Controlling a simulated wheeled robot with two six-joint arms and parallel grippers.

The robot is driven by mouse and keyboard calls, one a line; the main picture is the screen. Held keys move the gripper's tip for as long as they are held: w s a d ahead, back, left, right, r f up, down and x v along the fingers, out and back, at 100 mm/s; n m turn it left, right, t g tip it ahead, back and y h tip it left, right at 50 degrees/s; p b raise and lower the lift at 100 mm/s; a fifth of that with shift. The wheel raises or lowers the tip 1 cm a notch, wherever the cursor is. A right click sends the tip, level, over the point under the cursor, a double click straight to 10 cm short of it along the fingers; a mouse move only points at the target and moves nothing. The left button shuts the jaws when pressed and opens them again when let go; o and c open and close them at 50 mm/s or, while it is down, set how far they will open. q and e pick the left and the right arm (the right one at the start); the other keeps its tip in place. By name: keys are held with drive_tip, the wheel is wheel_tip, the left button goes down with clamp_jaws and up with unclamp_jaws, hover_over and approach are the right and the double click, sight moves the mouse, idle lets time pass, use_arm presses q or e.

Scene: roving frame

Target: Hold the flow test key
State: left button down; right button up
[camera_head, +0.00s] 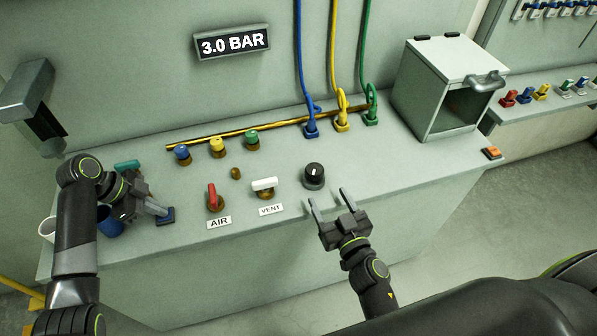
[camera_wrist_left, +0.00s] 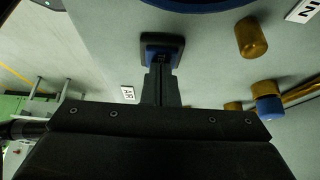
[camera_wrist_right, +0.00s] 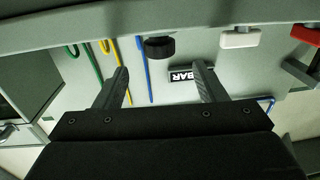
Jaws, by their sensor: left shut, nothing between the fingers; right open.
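A blue square key in a dark frame (camera_head: 166,216), which looks like the flow test key, sits on the bench top left of the AIR label. No label naming it is readable. My left gripper (camera_head: 160,210) is shut and empty, its fingertips at the key. In the left wrist view the shut fingers (camera_wrist_left: 161,85) point at the key (camera_wrist_left: 163,42) and overlap its near edge; I cannot tell whether it is pressed down. My right gripper (camera_head: 327,197) is open and empty near the bench's front edge, close to the black knob (camera_head: 314,175).
A display (camera_head: 232,42) reads 3.0 BAR. A red AIR handle (camera_head: 214,195) and white VENT handle (camera_head: 264,185) stand right of the key. Blue (camera_head: 110,222) and white (camera_head: 47,229) cups are by my left arm. An open-fronted box (camera_head: 444,85) stands at right.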

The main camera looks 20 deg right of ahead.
sight(312, 167)
drive_tip(key=w, duration=1.2)
drive_tip(key=shift+a, duration=0.4)
